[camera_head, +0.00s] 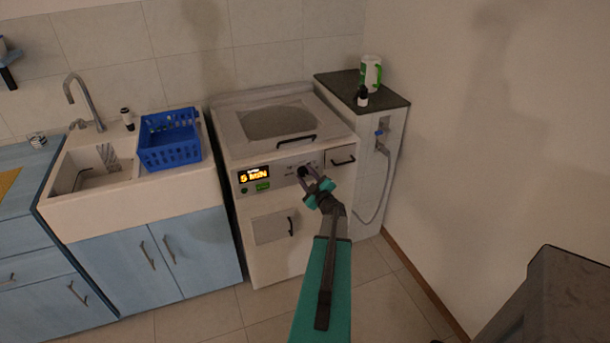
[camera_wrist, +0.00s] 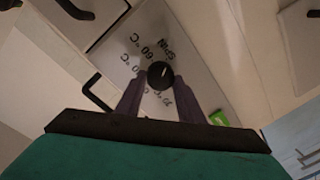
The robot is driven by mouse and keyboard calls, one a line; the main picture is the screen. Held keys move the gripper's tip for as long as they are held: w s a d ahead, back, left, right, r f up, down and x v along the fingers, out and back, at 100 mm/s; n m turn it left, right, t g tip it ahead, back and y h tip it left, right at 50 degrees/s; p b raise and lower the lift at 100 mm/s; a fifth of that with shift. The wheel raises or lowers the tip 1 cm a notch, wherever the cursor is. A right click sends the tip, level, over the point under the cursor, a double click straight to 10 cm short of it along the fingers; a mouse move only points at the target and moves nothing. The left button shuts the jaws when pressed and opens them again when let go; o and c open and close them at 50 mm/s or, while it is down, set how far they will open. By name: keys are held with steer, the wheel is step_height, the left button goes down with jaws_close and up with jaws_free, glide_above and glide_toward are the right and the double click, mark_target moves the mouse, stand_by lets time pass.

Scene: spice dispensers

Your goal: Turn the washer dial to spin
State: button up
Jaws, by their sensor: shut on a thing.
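The washer (camera_head: 262,150) is a white top-loading machine with a control panel on its front. Its dial (camera_wrist: 160,75) is a small round black knob with a short white mark. Temperature labels in °C and the word SPIN (camera_wrist: 167,48) are printed around the dial. In the wrist view, the white mark points roughly up, towards the side where SPIN is printed. My gripper (camera_head: 314,181) is at the panel, and its two dark fingers are shut on the dial from both sides. In the head view the fingers partly hide the dial (camera_head: 303,171) and the labels.
The panel has a lit orange display (camera_head: 254,174) reading 5 MIN and a green button (camera_head: 263,186). Black handles are on the lid and a drawer (camera_head: 342,157). A sink with a blue basket (camera_head: 169,139) is left. A tiled ledge (camera_head: 362,88) with a mug is right.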

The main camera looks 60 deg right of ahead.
steer(key=shift+w+r, duration=0.15)
steer(key=shift+r, duration=0.05)
steer(key=o, duration=1)
steer(key=shift+o, duration=0.3)
steer(key=shift+f, duration=0.1)
steer(key=b+v, duration=0.3)
steer(key=v, duration=1.1)
